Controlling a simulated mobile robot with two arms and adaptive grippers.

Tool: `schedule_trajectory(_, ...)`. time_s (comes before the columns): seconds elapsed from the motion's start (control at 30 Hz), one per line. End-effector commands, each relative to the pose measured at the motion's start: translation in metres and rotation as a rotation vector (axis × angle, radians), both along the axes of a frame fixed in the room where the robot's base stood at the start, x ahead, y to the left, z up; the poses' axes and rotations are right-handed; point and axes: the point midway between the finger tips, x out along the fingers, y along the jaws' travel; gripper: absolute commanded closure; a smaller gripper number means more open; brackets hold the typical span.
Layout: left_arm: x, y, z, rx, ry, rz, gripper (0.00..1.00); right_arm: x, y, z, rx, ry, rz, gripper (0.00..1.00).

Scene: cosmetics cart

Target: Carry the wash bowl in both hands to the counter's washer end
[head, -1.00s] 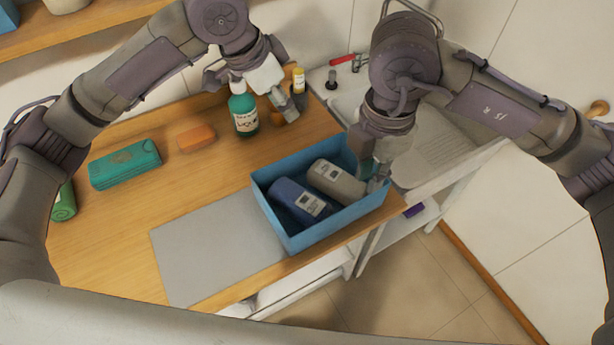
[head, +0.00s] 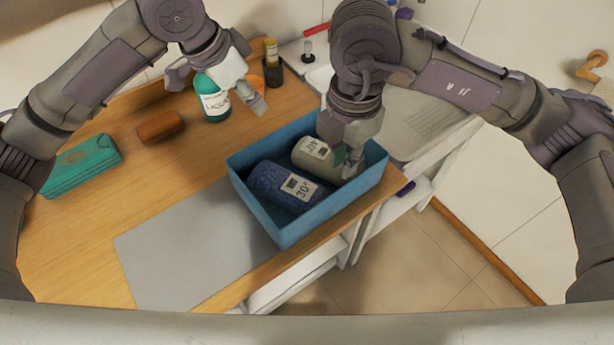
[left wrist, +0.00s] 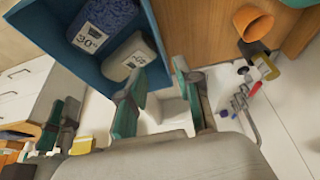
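The wash bowl, a blue rectangular tub (head: 261,221), stands near the counter's front edge in the head view, and its wall shows in the left wrist view (left wrist: 152,40). Inside lie a dark blue bundle (head: 273,181) labelled 30° and a pale one (head: 304,154) with another label. My right gripper (head: 346,162) reaches over the far right part of the tub, beside the pale bundle; its finger gap is unclear. My left gripper (head: 245,97) is open and empty beyond the tub's far left side, by the green-white bottle (head: 211,99).
A grey mat (head: 190,245) lies left of the tub. A teal case (head: 83,164) and a brown block (head: 160,127) lie further left. An orange bowl (left wrist: 252,23) and a dark bottle with a yellow top (head: 272,62) stand behind my left gripper. A ribbed white drainer (head: 425,120) is at right.

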Motion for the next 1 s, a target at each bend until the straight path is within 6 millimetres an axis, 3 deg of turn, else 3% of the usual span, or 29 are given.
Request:
schedule_trajectory(0.17,0.000,0.000,0.000,0.000,0.000,0.000,0.67,0.000,0.000,0.000,0.000,0.000,0.000,0.83)
schedule_trajectory(0.33,0.003,-0.004,-0.012,-0.001,0.003,-0.001,0.67,0.000,0.000,-0.013,-0.001,0.003,0.000,0.83)
schedule_trajectory(0.8,0.023,-0.031,-0.094,0.001,0.003,-0.001,0.67,-0.001,-0.001,-0.101,-0.002,0.005,-0.001,0.83)
schedule_trajectory(1.0,0.030,-0.038,-0.117,0.000,0.001,0.000,0.67,0.000,0.000,-0.127,0.000,0.001,-0.001,0.83)
